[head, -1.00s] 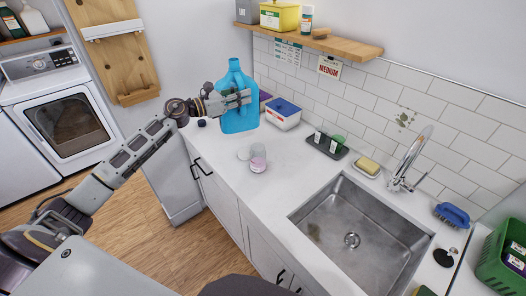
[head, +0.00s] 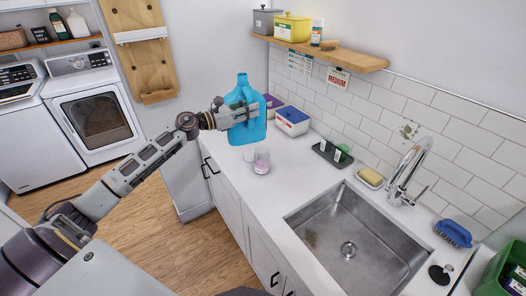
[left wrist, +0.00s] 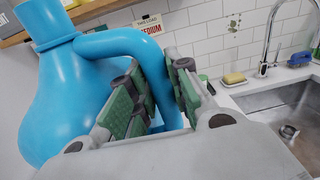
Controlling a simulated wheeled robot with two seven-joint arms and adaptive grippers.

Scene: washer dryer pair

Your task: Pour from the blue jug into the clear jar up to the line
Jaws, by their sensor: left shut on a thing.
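The blue jug (head: 250,127) is above the far left part of the white counter, roughly upright in the head view. My left gripper (head: 240,116) is shut on its handle. In the left wrist view the gripper pads (left wrist: 160,95) sit on both sides of the handle (left wrist: 150,62), and the jug body (left wrist: 60,95) is at the left. The clear jar (head: 262,160) stands on the counter just in front of the jug, with some pinkish content low inside. Its line is too small to make out. My right gripper is out of view.
A white box with a blue lid (head: 292,121) stands right of the jug. A dark tray (head: 332,154) with small items lies near the tiled wall. The steel sink (head: 345,228) and faucet (head: 408,170) are at the right. A wooden shelf (head: 330,54) overhangs the back.

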